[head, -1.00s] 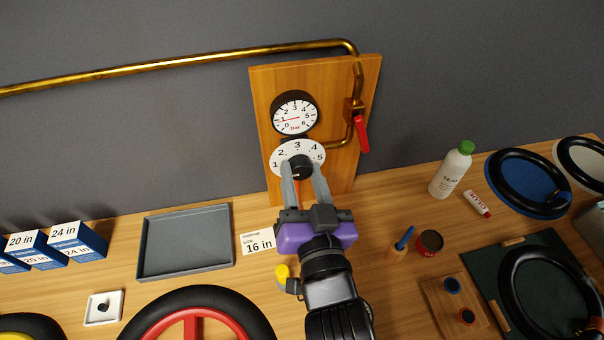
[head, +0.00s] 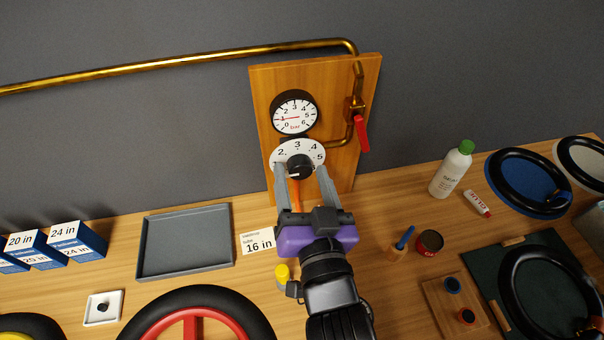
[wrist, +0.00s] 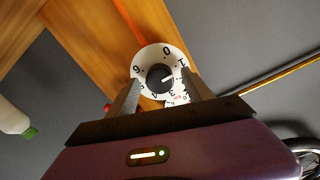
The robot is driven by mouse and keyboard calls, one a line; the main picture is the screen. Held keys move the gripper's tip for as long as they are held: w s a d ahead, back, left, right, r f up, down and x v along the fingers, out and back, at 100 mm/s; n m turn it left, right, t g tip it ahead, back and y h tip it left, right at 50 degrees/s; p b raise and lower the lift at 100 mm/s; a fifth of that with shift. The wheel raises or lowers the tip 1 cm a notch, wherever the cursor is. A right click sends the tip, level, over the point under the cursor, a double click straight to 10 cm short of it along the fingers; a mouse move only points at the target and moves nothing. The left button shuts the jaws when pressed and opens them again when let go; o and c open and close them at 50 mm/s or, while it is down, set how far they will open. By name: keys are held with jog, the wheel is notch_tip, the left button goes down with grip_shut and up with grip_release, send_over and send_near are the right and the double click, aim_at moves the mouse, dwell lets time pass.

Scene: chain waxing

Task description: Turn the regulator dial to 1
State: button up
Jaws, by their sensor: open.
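The regulator dial (head: 300,167) is a black knob on a white numbered plate (head: 311,152), on a wooden board. In the wrist view, the white mark on the knob (wrist: 158,79) points toward the right side of the plate, near the 1 and 2; the exact reading is hard to tell. My gripper (head: 301,175) is open, with one finger on each side of the knob and visible gaps. The fingers hide part of the plate's lower numbers. The pressure gauge (head: 295,114) above has its red needle pointing left, near 1.
A brass pipe (head: 200,63) runs to a valve with a red lever (head: 362,133), right of the gauge. A grey tray (head: 185,243) and a 16 in card (head: 258,243) lie left of my arm. A bottle (head: 452,170) and a small red tin (head: 429,242) stand right.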

jog(key=b+v, duration=0.2)
jog(key=v, duration=0.5)
jog(key=shift+s, duration=0.15)
dwell(0.4)
